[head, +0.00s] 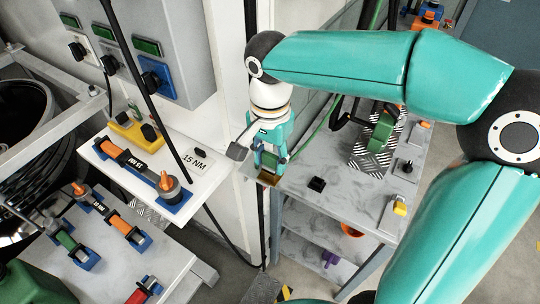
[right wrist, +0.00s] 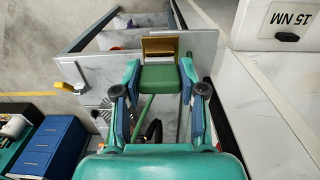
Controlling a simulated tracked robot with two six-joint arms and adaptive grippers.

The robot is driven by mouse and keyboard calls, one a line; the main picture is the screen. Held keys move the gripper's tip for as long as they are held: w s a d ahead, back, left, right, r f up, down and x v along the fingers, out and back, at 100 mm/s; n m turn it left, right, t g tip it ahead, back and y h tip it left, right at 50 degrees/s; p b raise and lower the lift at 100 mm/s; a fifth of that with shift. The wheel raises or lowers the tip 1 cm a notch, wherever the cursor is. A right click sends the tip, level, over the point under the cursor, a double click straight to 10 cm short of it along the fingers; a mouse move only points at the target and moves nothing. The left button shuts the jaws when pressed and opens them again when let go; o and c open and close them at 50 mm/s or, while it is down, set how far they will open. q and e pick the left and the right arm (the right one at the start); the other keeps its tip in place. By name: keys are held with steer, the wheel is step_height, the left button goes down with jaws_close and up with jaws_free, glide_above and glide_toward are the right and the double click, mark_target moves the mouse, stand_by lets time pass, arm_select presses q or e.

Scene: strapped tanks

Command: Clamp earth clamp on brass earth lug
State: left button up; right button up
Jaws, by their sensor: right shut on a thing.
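My right gripper (head: 270,158) reaches down at the left edge of the grey marbled bench. It is shut on the green earth clamp (right wrist: 158,79), whose body sits between the two fingers in the right wrist view. The brass earth lug (right wrist: 158,46) is a squared brass piece at the bench edge, straight ahead of the clamp. It also shows just below the fingertips in the head view (head: 267,179). The clamp's front end is at the lug, touching or very near; I cannot tell whether its jaws are around it. My left gripper is not in view.
A green cable runs from the clamp towards a green reel (head: 381,130) on the bench. A white shelf (head: 203,184) marked 15 NM with tools stands to the left, across a narrow gap. A yellow-handled valve (head: 399,208) sits at the bench's right edge.

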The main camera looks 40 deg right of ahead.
mark_target(270, 155)
steer(key=o, duration=1.3)
steer(key=shift+f, duration=0.1)
steer(key=shift+c, duration=0.2)
step_height(270, 155, up, 12)
